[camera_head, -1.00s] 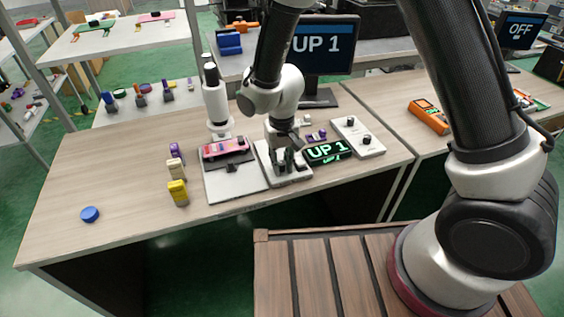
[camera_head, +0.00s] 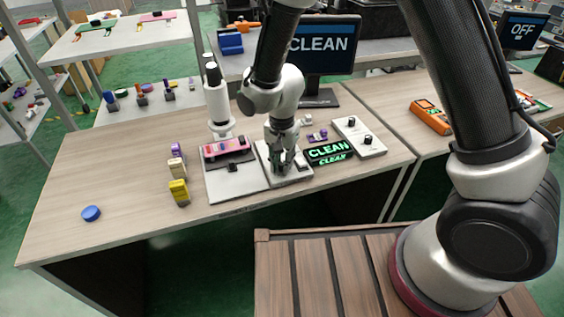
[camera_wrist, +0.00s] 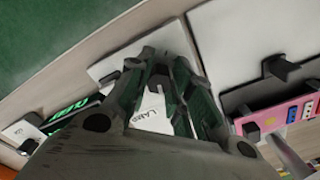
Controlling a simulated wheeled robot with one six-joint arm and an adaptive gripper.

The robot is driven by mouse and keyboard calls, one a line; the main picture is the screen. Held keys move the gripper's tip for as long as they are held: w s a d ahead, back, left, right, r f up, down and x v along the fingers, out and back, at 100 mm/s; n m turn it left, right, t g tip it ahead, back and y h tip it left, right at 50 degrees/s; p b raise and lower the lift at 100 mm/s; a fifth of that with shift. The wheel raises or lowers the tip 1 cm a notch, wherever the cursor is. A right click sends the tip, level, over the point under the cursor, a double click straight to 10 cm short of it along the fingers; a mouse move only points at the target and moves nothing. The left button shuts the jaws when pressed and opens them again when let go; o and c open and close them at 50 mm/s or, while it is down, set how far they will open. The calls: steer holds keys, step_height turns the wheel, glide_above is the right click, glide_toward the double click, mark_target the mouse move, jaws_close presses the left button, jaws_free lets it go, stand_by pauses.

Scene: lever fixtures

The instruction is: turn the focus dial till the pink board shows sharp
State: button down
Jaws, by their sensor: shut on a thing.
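The pink board (camera_head: 225,147) lies in a dark holder under the white microscope (camera_head: 217,98); it also shows at the right of the wrist view (camera_wrist: 293,117). My gripper (camera_head: 281,168) points down over a pale plate (camera_head: 298,175) right of the microscope base. In the wrist view its fingers (camera_wrist: 160,84) are closed around a small dark knob (camera_wrist: 158,74), which I take for the focus dial; the head view hides it behind the gripper. The monitor (camera_head: 319,45) and the small green-lit display (camera_head: 329,152) both read "CLEAN".
Yellow, cream and purple blocks (camera_head: 179,192) stand left of the microscope base. A blue disc (camera_head: 91,214) lies at the far left, with free table around it. An orange device (camera_head: 429,117) is on the right table.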

mark_target(282, 163)
stand_by(0.3)
steer(key=c, duration=1.3)
jaws_free()
step_height(282, 163, up, 12)
